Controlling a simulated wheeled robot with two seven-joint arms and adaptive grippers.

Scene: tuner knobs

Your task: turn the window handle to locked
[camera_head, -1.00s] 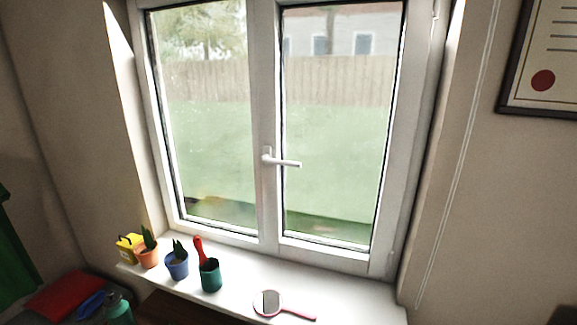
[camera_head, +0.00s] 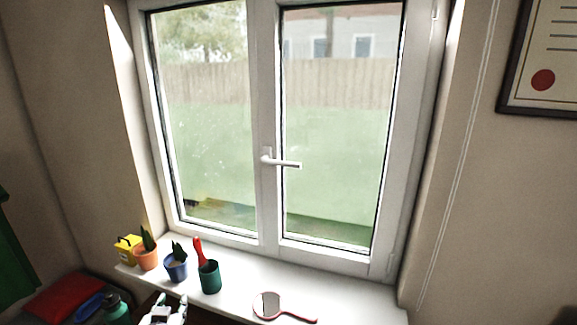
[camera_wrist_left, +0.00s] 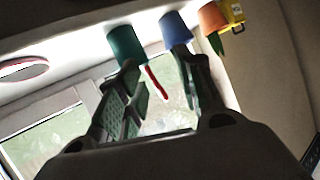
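The white window handle (camera_head: 284,162) sits on the middle post of the window in the head view. Its lever points right, nearly horizontal, from its base plate. My left gripper (camera_head: 171,301) shows at the bottom edge of the head view, below and left of the handle and in front of the sill. In the left wrist view, its two fingers (camera_wrist_left: 166,70) are spread apart with nothing held between them. The handle cannot be made out in the left wrist view. My right gripper is in no view.
On the sill (camera_head: 240,301) stand a yellow box (camera_head: 127,247), an orange pot (camera_head: 146,259), a blue pot (camera_head: 176,268) and a green cup (camera_head: 209,277) with a red-handled tool. A hand mirror (camera_head: 267,305) lies right of them.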

